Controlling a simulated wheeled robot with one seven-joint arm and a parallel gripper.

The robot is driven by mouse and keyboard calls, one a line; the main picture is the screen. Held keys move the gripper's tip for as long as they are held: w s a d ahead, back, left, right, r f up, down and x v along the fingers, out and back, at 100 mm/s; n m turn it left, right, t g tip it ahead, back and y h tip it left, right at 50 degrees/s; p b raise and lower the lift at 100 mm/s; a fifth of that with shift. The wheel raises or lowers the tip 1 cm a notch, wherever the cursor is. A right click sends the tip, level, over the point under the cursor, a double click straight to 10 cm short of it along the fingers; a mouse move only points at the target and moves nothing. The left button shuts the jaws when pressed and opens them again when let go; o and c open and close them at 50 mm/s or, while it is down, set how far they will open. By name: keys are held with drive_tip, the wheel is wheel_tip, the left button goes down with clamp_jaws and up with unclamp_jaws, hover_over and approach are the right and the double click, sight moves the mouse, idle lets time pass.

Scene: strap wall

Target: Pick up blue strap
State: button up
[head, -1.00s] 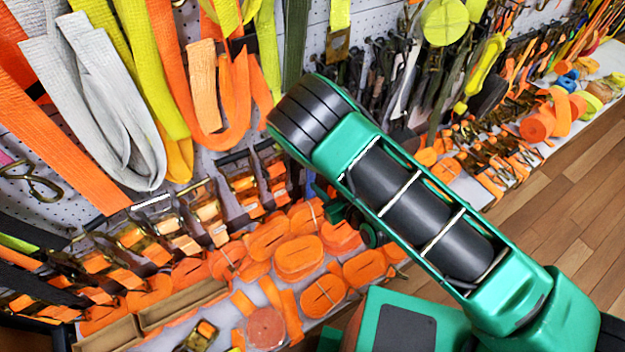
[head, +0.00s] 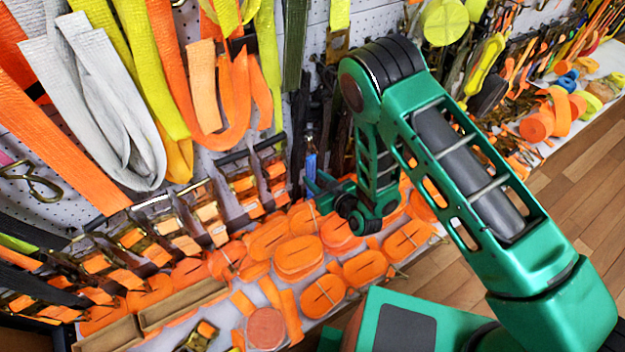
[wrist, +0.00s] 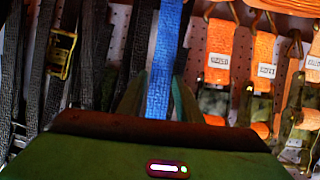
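The blue strap (wrist: 165,55) hangs vertically in the middle of the wrist view. In the head view a short piece of the blue strap (head: 310,165) shows just left of my gripper (head: 316,187). In the wrist view the two green fingers of my gripper (wrist: 158,97) stand apart, one on each side of the strap. The strap's lower part runs down between them and is hidden behind the gripper body. The fingers look open; I cannot tell whether either touches the strap.
Black straps (wrist: 90,50) hang to the left of the blue strap, and orange ratchet straps (wrist: 220,50) hang to the right. Below, a shelf holds rolled orange straps (head: 298,257). Grey webbing (head: 95,100) hangs at the left. Open wood floor (head: 575,210) lies at the right.

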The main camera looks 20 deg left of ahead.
sight(311, 175)
drive_tip(key=shift+x, duration=1.65)
clamp_jaws()
drive_tip(key=shift+a+r, duration=0.1)
drive_tip(key=shift+r, duration=0.05)
